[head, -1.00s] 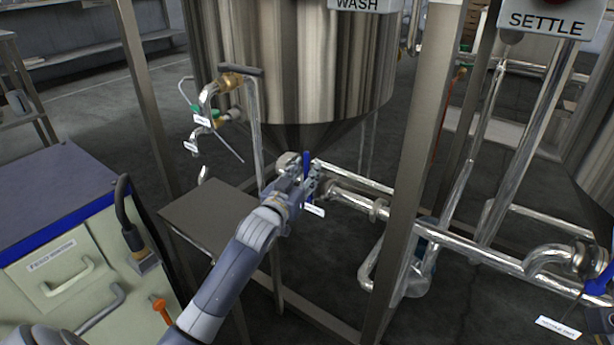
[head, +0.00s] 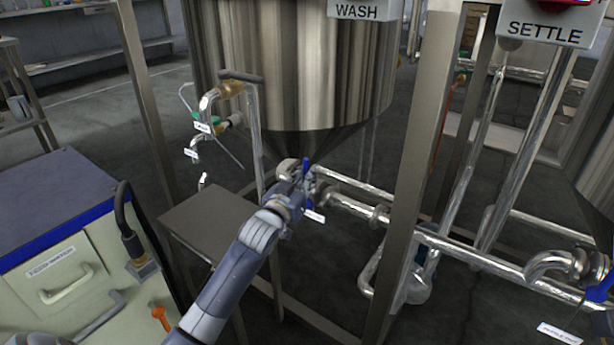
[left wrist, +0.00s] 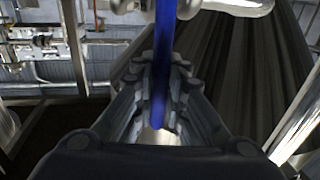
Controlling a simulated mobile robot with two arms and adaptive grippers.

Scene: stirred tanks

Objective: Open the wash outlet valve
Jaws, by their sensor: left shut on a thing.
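The steel tank marked WASH (head: 300,70) stands in the middle of the head view, with a cone bottom. Under the cone, the outlet valve has a blue lever handle (head: 307,180), which points up, and a white tag (head: 313,216) hangs below it. My left gripper (head: 302,186) is at this handle. In the left wrist view the blue handle (left wrist: 163,70) runs between the two fingers of my left gripper (left wrist: 160,95), which are shut on it. The fingers partly hide the valve body in the head view. My right gripper is not in view.
A small steel table (head: 210,222) stands left of the valve. A frame post (head: 412,170) rises to the right, with pipes (head: 470,255) running past it. A tagged upper valve (head: 222,90) is on the tank's left. A cabinet (head: 65,240) stands at the left.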

